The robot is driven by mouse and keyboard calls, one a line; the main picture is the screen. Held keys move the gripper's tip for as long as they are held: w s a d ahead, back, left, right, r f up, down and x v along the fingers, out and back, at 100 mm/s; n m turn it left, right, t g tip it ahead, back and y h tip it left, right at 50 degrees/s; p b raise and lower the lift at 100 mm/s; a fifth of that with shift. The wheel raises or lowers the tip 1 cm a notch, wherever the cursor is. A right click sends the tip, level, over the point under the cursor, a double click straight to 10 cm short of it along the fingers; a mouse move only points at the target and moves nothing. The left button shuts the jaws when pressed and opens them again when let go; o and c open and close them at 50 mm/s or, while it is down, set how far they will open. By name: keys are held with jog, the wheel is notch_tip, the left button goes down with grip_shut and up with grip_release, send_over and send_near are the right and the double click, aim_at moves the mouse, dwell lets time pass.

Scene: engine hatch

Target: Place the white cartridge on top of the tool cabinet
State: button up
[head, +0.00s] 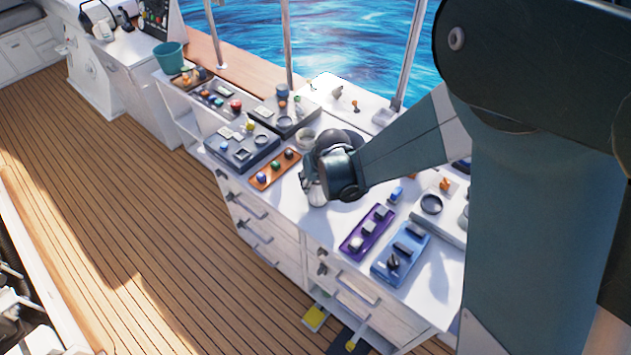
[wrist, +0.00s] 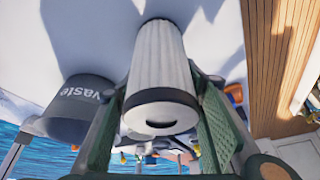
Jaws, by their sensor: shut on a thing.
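The white cartridge (wrist: 160,75) is a ribbed cylinder with a dark hole in its near end, seen in the wrist view. It sits between the green-padded fingers of my gripper (wrist: 160,125), which is shut on it. Its far end is against or just above a white surface; I cannot tell if it touches. In the head view, my gripper (head: 316,192) is low over the white top of the tool cabinet (head: 325,222), and the cartridge is mostly hidden by my wrist. The cabinet has drawers with dark handles.
A grey bin marked "waste" (wrist: 75,108) stands close left of the cartridge in the wrist view. An orange tray with knobs (head: 275,170), a purple tray (head: 366,233) and a blue tray (head: 401,255) lie around my gripper. A teal bucket (head: 170,57) stands farther back.

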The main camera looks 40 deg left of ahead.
jog(key=shift+f, duration=0.1)
jog(key=o, duration=0.9)
jog(key=shift+v, duration=6.15)
jog(key=shift+w, duration=0.15)
